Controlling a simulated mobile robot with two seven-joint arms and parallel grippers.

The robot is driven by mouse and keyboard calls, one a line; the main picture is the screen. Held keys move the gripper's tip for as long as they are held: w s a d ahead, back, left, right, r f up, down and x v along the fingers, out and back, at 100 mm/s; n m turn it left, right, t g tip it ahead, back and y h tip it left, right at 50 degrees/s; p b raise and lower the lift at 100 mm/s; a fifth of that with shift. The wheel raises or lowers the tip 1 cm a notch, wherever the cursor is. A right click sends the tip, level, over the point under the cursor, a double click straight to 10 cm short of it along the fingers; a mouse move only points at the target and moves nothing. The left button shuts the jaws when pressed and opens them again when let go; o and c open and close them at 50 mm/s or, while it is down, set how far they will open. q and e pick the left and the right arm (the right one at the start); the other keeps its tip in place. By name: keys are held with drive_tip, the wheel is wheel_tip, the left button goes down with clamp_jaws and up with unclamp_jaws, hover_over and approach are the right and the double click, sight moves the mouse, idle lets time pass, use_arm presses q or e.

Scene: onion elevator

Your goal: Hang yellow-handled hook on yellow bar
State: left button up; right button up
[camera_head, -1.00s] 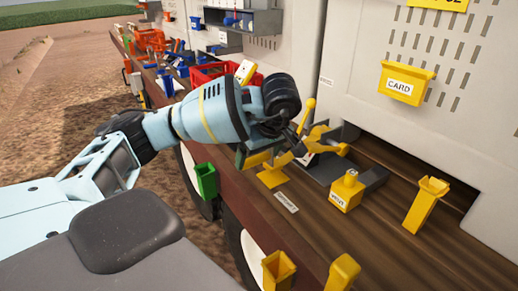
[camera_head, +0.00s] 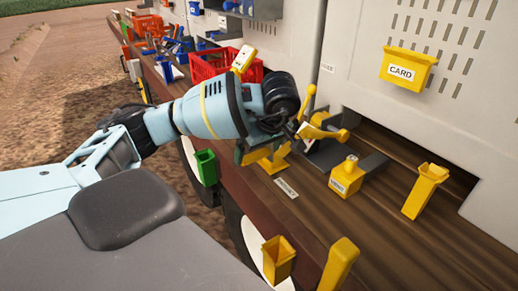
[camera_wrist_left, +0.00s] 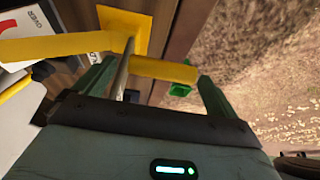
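My left gripper (camera_head: 262,146) is low over the table's front edge, at a yellow stand (camera_head: 276,164). In the left wrist view my green fingers (camera_wrist_left: 156,75) are wide apart. A short yellow piece (camera_wrist_left: 165,69), which looks like the hook's handle, lies between them, with a thin grey metal rod (camera_wrist_left: 122,72) beside its left end. A long yellow bar (camera_wrist_left: 60,45) runs left from there, above a square yellow plate (camera_wrist_left: 125,20). I cannot tell whether the rod rests on the bar. In the head view my gripper hides the hook. My right gripper is not in view.
A grey device with yellow levers (camera_head: 318,132) stands close right of my left gripper. A yellow box (camera_head: 347,177) and a yellow holder (camera_head: 424,190) stand farther right. A green bin (camera_head: 206,167) hangs at the front edge.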

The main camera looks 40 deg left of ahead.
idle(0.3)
use_arm(q)
drive_tip(key=shift+v, duration=3.9)
drive_tip(key=shift+s, duration=0.1)
